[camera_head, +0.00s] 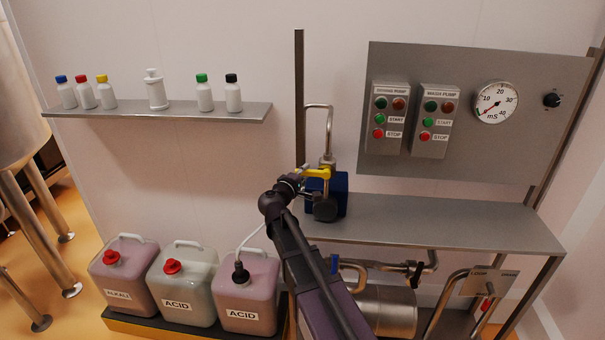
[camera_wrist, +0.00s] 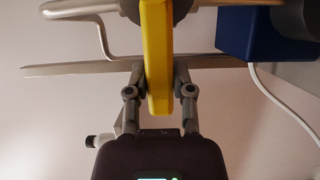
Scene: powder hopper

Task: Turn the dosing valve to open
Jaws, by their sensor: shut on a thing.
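The dosing valve's yellow handle (camera_head: 317,173) sits on the steel pipe (camera_head: 329,135) above the left end of the bench, beside a blue pump body (camera_head: 340,190). In the wrist view the yellow handle (camera_wrist: 156,60) runs down from a round grey hub at the top to between my fingers. My gripper (camera_wrist: 160,92) is shut on the handle's free end, one finger on each side. In the head view my gripper (camera_head: 304,180) is at the handle's left end, and my arm comes up from below and hides part of the bench front.
A steel bench (camera_head: 430,236) extends right under a panel (camera_head: 540,130) with two pump button boxes and a gauge (camera_head: 495,102). A shelf (camera_head: 190,112) with several bottles hangs at the left. Alkali and acid canisters (camera_head: 183,285) stand below. A white hose (camera_wrist: 275,100) hangs near the blue body.

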